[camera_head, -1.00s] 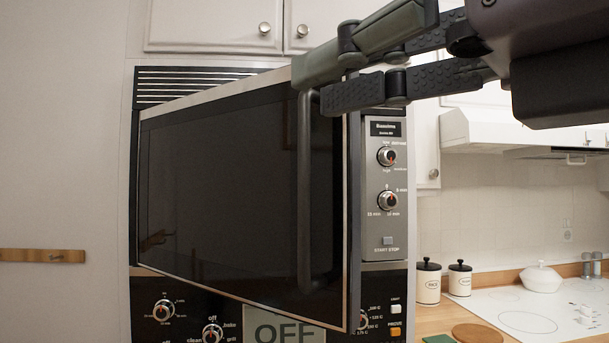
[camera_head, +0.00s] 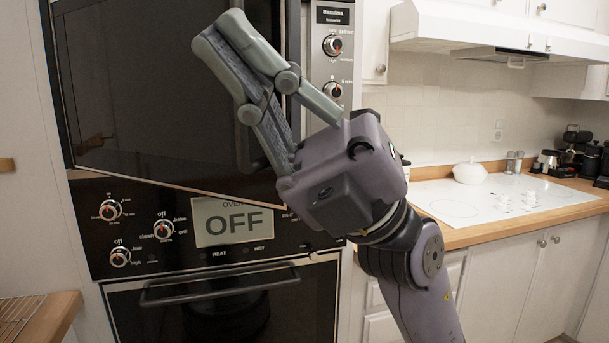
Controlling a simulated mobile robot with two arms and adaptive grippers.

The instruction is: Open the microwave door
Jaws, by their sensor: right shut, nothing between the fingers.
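The microwave door (camera_head: 150,90) is a dark glass panel in the wall unit, seen at left centre. It stands ajar: its lower edge slants out in front of the oven panel. Its dark vertical handle (camera_head: 243,150) shows beside and below my gripper's fingers, partly hidden by them. My right gripper (camera_head: 218,32) is shut and empty, its fingers pointing up and left in front of the door. Whether it touches the door or handle cannot be told. The door's right edge is mostly hidden behind the gripper. My left gripper is not in view.
The microwave control panel (camera_head: 332,65) is right of the door. The oven panel (camera_head: 140,228) and lower oven handle (camera_head: 220,283) lie below. A counter with a white cooktop (camera_head: 480,205) runs right; a wooden worktop (camera_head: 55,315) is at lower left.

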